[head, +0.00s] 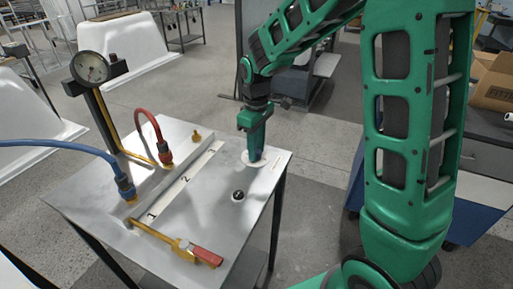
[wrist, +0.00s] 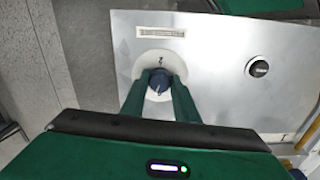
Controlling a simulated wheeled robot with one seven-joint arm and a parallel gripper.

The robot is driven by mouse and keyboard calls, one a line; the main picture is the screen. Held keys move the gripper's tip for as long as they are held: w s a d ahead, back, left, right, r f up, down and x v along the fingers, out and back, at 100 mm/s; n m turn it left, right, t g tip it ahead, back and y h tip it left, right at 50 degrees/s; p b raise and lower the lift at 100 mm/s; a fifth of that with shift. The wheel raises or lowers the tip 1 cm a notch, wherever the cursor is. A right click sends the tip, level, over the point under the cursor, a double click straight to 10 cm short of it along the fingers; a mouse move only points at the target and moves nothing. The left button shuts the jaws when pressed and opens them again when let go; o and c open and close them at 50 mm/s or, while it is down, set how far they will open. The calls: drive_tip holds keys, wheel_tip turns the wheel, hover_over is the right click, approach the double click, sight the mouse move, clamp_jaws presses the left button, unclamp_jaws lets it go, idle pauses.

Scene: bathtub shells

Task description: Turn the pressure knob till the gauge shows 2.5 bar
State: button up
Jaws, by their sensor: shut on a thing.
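My green gripper (head: 256,158) points straight down at the right corner of the metal table, over a round white dial plate (head: 275,160). In the wrist view my gripper's two fingers (wrist: 160,92) are shut on a dark blue knob (wrist: 158,84), which sits in the middle of the white plate. The knob is hidden by the fingers in the head view.
A second, black knob (head: 238,195) sits nearer the front; it also shows in the wrist view (wrist: 259,67). A blue hose (head: 70,146) and a red hose (head: 150,118) join brass fittings. A red-handled valve (head: 203,256) lies at the table's front edge (head: 165,284).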

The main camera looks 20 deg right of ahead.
drive_tip(key=m, duration=0.4)
drive_tip(key=shift+w+d+r+m, duration=0.1)
drive_tip(key=shift+w+m, duration=0.05)
drive_tip(key=shift+m, duration=1.75)
drive_tip(key=o, duration=0.8)
drive_tip(key=shift+o, duration=1.3)
wheel_tip(320, 180, up, 11)
drive_tip(key=shift+f, duration=0.2)
